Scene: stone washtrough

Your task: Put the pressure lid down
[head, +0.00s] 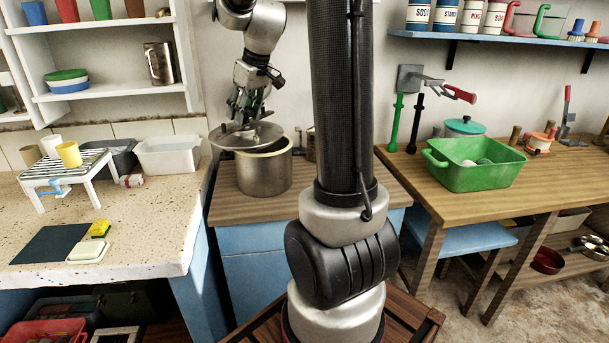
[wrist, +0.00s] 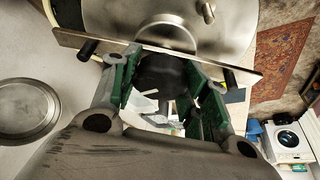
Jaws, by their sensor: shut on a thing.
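The pressure lid (head: 262,131) is a grey metal disc, held at the left of the pressure pot's mouth and partly over it. My gripper (head: 241,116) is shut on the lid's top fitting. The steel pot (head: 264,175) stands upright on a wooden-topped blue cabinet. Its cream rim shows at the right, clear of the lid. I cannot tell whether lid and pot touch. In the wrist view, the lid (wrist: 215,28) fills the top, with a crossbar with dark ends across it. My green fingers (wrist: 168,65) are at a dark part by this bar.
A white basin (head: 168,156) and a small striped stand are on the speckled counter at left. A green tub (head: 474,170) and a teal-lidded pot sit on the right bench. Wall shelves (head: 110,96) are at upper left. A round metal plate (wrist: 27,108) shows in the wrist view.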

